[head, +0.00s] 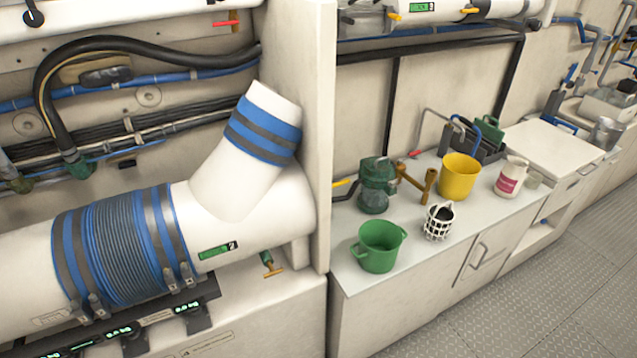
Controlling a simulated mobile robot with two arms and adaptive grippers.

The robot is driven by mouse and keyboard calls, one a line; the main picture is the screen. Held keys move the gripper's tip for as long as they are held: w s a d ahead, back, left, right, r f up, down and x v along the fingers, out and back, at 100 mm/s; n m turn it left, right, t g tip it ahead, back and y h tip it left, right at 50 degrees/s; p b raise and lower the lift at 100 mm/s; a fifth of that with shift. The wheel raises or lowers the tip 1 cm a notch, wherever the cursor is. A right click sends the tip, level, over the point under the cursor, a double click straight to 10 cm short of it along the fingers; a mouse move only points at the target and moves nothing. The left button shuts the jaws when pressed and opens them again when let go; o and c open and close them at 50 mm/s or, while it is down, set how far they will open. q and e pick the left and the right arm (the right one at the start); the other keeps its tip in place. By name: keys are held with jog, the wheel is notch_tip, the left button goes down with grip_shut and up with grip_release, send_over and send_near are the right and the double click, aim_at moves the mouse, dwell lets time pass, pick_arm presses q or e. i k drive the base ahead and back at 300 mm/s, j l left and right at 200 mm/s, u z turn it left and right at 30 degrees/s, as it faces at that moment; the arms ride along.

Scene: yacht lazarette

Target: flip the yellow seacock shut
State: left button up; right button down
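Several valve handles could be the yellow seacock, and I cannot tell which one is meant. A yellow lever (340,184) sticks out by the edge of the white partition, left of the green pump, its valve body hidden by the partition. Two small yellow handles show at the upper right, one on the left (395,16) and one on the right (471,11) of the white pipe labelled 3. An orange-yellow T-handle (273,270) sits low beside the partition, under the white pipe labelled 2. Neither of my grippers is in view.
The large white pipe (240,185) with blue hose fills the left. The partition (310,120) separates it from a counter (362,302) holding a green bucket (380,246), green pump (375,186), white basket (438,222) and yellow bucket (458,176). The metal floor (540,290) at right is clear.

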aim_at(348, 180)
jog(key=l+z, duration=0.15)
jog(key=i+l, duration=0.2)
jog(key=l, duration=0.15)
jog(key=i+l+u, duration=0.15)
jog(key=l, duration=0.2)
jog(key=i+l, duration=0.2)
jog(key=l, duration=0.2)
jog(key=i+l+u, duration=0.15)
jog(key=l, duration=0.25)
jog(key=i+l, duration=0.2)
jog(key=l, duration=0.2)
jog(key=i+l+u, duration=0.1)
jog(key=l, duration=0.3)
jog(key=i+l+u, duration=0.1)
jog(key=l, duration=0.3)
jog(key=i, duration=0.05)
